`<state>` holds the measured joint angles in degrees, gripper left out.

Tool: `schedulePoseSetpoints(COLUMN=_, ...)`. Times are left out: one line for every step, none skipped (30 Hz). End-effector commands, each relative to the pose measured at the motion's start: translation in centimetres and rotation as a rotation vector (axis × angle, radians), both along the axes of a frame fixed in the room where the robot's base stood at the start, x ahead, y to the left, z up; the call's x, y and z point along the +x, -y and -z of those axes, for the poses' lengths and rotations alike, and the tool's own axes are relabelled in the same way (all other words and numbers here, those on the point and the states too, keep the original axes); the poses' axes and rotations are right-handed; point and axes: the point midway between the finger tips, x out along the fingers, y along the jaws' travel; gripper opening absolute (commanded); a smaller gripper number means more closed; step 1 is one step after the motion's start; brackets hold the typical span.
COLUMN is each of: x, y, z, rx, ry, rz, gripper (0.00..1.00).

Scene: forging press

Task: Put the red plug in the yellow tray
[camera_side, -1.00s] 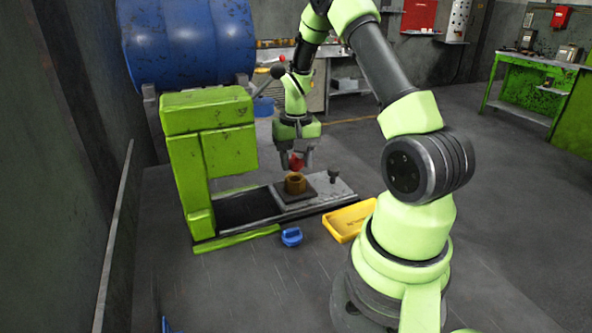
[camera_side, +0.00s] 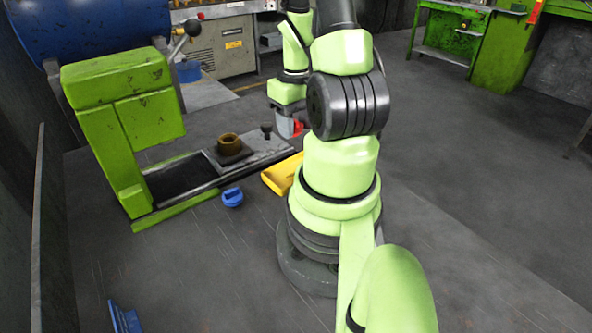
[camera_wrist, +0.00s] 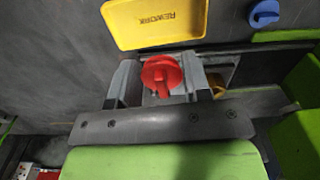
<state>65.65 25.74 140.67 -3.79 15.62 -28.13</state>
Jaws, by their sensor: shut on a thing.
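My gripper (camera_wrist: 161,84) is shut on the red plug (camera_wrist: 162,70), with one finger on each side of it in the wrist view. In the side view only a bit of red on the plug (camera_side: 299,129) shows beside the gripper, partly hidden by my arm. The yellow tray (camera_side: 280,179) lies on the floor, in front of the gripper in the side view and partly behind my arm. In the wrist view the tray (camera_wrist: 195,33), marked REWORK, is empty where seen and lies just beyond the plug, which is not over it.
A green press (camera_side: 125,120) with a dark bed stands at left. A brass ring (camera_side: 229,141) sits on its plate, with a small dark peg (camera_side: 266,130) nearby. A blue knobbed piece (camera_side: 232,197) lies on the floor left of the tray. Open floor lies in front.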

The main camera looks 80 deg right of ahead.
Motion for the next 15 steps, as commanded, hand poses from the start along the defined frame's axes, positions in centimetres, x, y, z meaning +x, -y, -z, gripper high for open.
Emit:
schedulePoseSetpoints(x=-0.3, y=-0.2, z=0.4, rx=0.004, ry=-0.002, rz=-0.002, gripper=0.22)
schedulePoseSetpoints(x=-0.4, y=-0.3, z=0.8, rx=0.006, ry=-0.002, rz=-0.003, gripper=0.22)
schedulePoseSetpoints(x=-0.5, y=-0.4, z=1.3, rx=0.008, ry=-0.003, rz=-0.005, gripper=0.22)
schedulePoseSetpoints(x=-0.5, y=-0.4, z=1.8, rx=0.008, ry=-0.003, rz=-0.007, gripper=0.22)
schedulePoseSetpoints(x=-0.5, y=-0.4, z=2.4, rx=0.009, ry=-0.003, rz=-0.007, gripper=0.22)
schedulePoseSetpoints(x=-0.5, y=-0.4, z=3.1, rx=0.009, ry=-0.004, rz=-0.007, gripper=0.22)
schedulePoseSetpoints(x=-0.5, y=-0.4, z=3.6, rx=0.009, ry=-0.004, rz=-0.006, gripper=0.22)
schedulePoseSetpoints(x=-0.5, y=-0.4, z=4.0, rx=0.008, ry=-0.005, rz=-0.006, gripper=0.22)
schedulePoseSetpoints(x=-0.5, y=-0.4, z=4.6, rx=0.008, ry=-0.004, rz=-0.006, gripper=0.22)
schedulePoseSetpoints(x=-0.5, y=-0.4, z=5.0, rx=0.007, ry=-0.003, rz=-0.006, gripper=0.22)
schedulePoseSetpoints(x=-0.5, y=-0.4, z=5.3, rx=0.007, ry=-0.002, rz=-0.006, gripper=0.22)
schedulePoseSetpoints(x=-0.4, y=-0.4, z=5.7, rx=0.006, ry=-0.002, rz=-0.005, gripper=0.22)
schedulePoseSetpoints(x=-0.4, y=-0.3, z=5.9, rx=0.005, ry=-0.001, rz=-0.006, gripper=0.22)
schedulePoseSetpoints(x=-0.4, y=-0.3, z=6.1, rx=0.003, ry=-0.001, rz=-0.006, gripper=0.22)
schedulePoseSetpoints(x=-0.4, y=-0.3, z=6.2, rx=0.003, ry=-0.001, rz=-0.005, gripper=0.22)
